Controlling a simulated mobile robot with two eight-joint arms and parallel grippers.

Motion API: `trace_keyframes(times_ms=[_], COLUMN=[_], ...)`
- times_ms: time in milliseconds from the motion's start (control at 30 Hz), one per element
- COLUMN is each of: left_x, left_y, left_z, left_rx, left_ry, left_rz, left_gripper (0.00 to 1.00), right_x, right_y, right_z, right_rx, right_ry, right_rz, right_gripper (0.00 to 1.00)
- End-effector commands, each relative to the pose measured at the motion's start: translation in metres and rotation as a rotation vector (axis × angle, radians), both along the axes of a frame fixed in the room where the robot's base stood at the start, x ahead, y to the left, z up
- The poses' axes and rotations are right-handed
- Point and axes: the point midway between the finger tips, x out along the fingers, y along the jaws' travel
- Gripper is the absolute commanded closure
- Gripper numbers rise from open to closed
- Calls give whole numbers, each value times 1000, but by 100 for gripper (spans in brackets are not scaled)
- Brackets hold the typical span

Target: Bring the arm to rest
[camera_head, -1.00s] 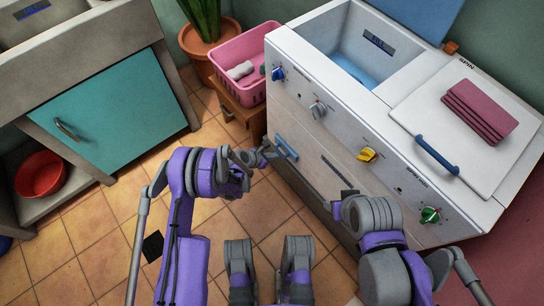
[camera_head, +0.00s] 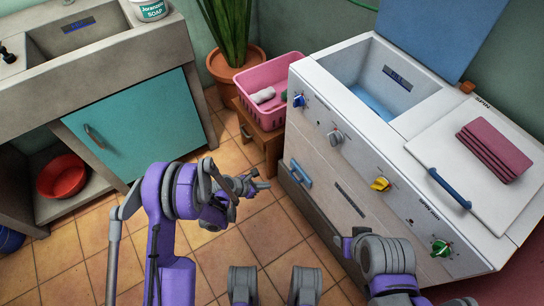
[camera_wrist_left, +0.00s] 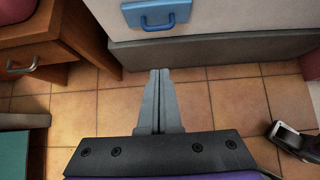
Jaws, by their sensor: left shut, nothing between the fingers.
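My left gripper (camera_head: 262,183) hangs over the tiled floor, in front of the washing machine (camera_head: 345,150) and left of its blue drawer handle (camera_head: 301,173). In the left wrist view its two fingers (camera_wrist_left: 160,78) lie together, shut and empty. The blue handle also shows there (camera_wrist_left: 157,14), past the fingertips and apart from them. My right arm (camera_head: 384,258) is folded low in front of the machine; its fingers cannot be made out clearly.
A wooden stand (camera_head: 262,138) with a pink basket (camera_head: 262,112) is just beyond my left gripper. A sink cabinet with a teal door (camera_head: 140,125) is at left, a red bowl (camera_head: 62,178) on its low shelf. Open floor (camera_head: 75,255) lies between.

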Motion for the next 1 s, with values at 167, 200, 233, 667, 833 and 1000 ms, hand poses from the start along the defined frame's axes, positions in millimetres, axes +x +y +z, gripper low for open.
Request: trace_keyframes(times_ms=[167,200,233,667,833,1000], left_x=[0,0,0,-27,-61,-105], left_y=[1,1,1,30,48,66], left_z=[0,1,2,121,173,215], left_rx=[0,2,4,387,584,770], left_ry=[0,-1,-2,-252,-364,-460], left_rz=[0,-1,-4,-416,-664,-928], left_gripper=[100,100,100,100,100,100], right_x=[0,0,0,0,0,0], right_y=[0,0,0,0,0,0], right_z=[0,0,0,0,0,0], right_rx=[0,0,0,0,0,0], right_ry=[0,0,0,0,0,0], right_rz=[0,0,0,0,0,0], right_gripper=[50,50,50,50,50,50])
